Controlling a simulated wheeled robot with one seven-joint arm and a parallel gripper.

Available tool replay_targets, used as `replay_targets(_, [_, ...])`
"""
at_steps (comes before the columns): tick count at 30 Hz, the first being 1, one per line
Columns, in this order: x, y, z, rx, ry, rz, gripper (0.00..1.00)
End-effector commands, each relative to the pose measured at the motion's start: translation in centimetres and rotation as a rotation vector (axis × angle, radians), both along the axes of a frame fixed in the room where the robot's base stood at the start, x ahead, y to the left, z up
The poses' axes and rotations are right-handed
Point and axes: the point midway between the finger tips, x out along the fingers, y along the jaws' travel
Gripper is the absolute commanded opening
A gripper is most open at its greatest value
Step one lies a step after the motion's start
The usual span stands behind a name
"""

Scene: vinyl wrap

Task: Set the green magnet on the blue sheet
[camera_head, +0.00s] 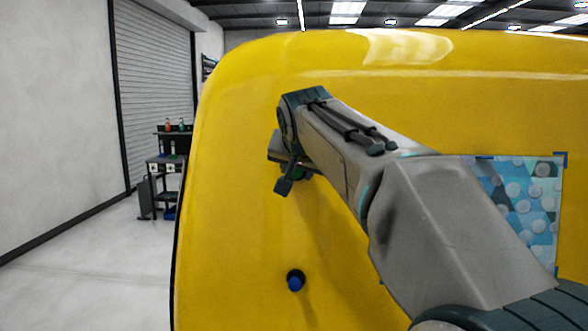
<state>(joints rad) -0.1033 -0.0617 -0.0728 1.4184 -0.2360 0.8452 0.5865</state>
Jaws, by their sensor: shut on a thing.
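My gripper (290,177) is over the left part of the yellow panel, shut on the green magnet (300,175). Only a small green part of the magnet shows between the dark gripper parts; the rest is hidden. I cannot tell whether the magnet touches the panel. The blue patterned sheet (537,205) lies against the panel at the right, well to the right of my gripper. It has pale round spots and blue tape at its corners. My arm hides its left and lower parts.
A blue magnet or knob (295,281) with a dark base is on the yellow panel (240,230), below my gripper. The panel between them is bare. A dark cart (165,160) with bottles stands far back at the left, near a roller shutter (155,85).

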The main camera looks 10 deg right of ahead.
Motion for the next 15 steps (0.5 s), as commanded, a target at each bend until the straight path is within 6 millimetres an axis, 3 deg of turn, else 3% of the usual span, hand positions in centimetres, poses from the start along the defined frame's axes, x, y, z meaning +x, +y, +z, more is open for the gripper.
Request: replay_targets(15, [-0.77, 0.31, 0.17, 0.001, -0.001, 0.002, 0.09])
